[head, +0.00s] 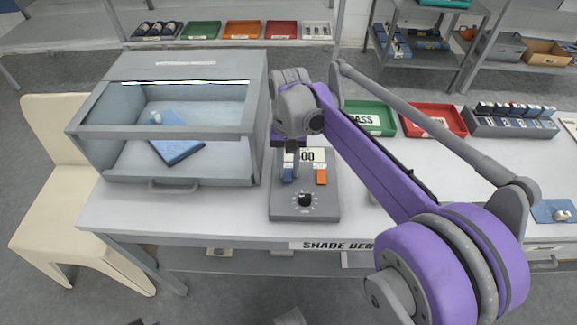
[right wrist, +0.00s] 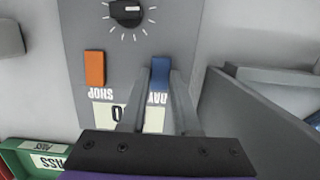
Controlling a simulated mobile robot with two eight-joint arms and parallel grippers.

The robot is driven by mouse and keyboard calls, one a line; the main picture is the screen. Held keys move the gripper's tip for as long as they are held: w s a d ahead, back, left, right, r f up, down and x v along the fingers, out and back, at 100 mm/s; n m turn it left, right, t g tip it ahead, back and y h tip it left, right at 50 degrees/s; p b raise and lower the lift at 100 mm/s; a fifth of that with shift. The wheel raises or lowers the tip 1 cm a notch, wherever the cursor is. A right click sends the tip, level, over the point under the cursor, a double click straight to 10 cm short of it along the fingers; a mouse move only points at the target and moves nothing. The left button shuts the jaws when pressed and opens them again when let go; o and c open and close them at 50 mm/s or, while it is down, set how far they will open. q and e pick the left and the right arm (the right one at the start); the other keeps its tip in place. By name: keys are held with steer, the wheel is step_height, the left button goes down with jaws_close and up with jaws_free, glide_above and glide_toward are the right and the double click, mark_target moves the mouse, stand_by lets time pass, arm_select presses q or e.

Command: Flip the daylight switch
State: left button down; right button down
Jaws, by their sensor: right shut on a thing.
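The grey control box (head: 292,212) stands on the table with a dial, a blue switch (head: 288,175) and an orange switch (head: 321,176). In the right wrist view the blue switch (right wrist: 160,70) has a partly hidden label that starts with "DAY", and the orange switch (right wrist: 95,69) is labelled "SHOP". My right gripper (head: 289,168) reaches down to the box from above. In the right wrist view its fingertips (right wrist: 161,76) are shut on the blue switch, one on each side. The switch's exact tilt is hard to tell.
A grey light booth (head: 165,175) holding a blue sample stands close to the left of the box. To the right are a green PASS tray (head: 368,129), a red tray (head: 432,133) and a rack of several bottles (head: 510,130). The table front is clear.

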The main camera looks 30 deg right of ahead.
mark_target(288, 171)
steer(key=c, duration=0.6)
jaws_free()
steer(key=shift+c, duration=0.2)
arm_select(q)
step_height(288, 171, up, 2)
steer(key=shift+r+p, duration=0.15)
steer(key=shift+p, duration=0.9)
arm_select(e)
step_height(288, 171, up, 11)
steer(key=w, duration=0.1)
steer(key=shift+w+d, duration=0.2)
steer(key=shift+d, duration=0.25)
arm_select(q)
steer(key=shift+r, duration=0.1)
arm_select(e)
steer(key=shift+f, duration=0.1)
